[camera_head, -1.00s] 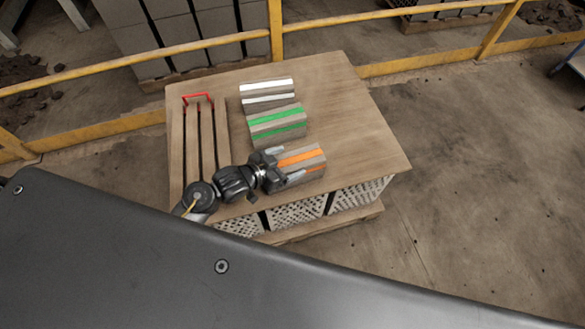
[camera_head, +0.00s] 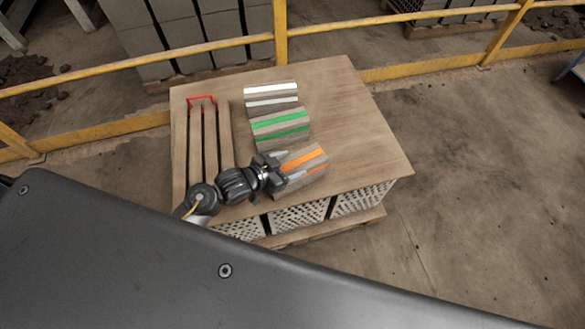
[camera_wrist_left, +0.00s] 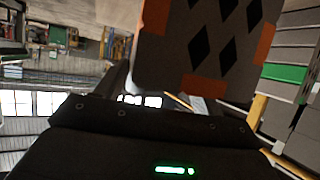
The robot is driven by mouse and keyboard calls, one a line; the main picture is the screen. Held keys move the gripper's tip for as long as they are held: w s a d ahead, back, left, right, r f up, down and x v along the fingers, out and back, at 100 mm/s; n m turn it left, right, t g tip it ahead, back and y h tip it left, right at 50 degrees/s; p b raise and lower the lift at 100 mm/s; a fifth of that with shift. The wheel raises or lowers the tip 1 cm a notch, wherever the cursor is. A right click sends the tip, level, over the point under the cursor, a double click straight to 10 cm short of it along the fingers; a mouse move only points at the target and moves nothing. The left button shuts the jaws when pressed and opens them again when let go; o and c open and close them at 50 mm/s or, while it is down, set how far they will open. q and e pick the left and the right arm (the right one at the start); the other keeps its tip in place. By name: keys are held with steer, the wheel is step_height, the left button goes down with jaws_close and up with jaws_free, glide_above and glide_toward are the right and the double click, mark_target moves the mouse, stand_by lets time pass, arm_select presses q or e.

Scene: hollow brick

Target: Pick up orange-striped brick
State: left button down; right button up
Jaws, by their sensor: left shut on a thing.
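The orange-striped brick (camera_head: 309,166) is grey with orange bands and is near the front edge of the wooden table top. My left gripper (camera_head: 287,168) comes in from the left and is shut on its near-left end. The brick is tilted and turned relative to the other bricks. In the left wrist view, the brick (camera_wrist_left: 181,45) shows a grey face with diamond-shaped holes and orange patches at its edges. Its underside and any gap to the table are hidden in the head view. My right gripper is not in view.
A green-striped brick (camera_head: 280,129) and a white-striped brick (camera_head: 271,97) lie behind it on the table (camera_head: 350,125). A slatted wooden piece with a red handle (camera_head: 201,99) is at the left. The table's right side is clear. A yellow rail (camera_head: 420,67) runs behind.

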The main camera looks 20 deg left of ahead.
arm_select(q)
steer(key=shift+s+f, duration=0.15)
steer(key=shift+f, duration=0.1)
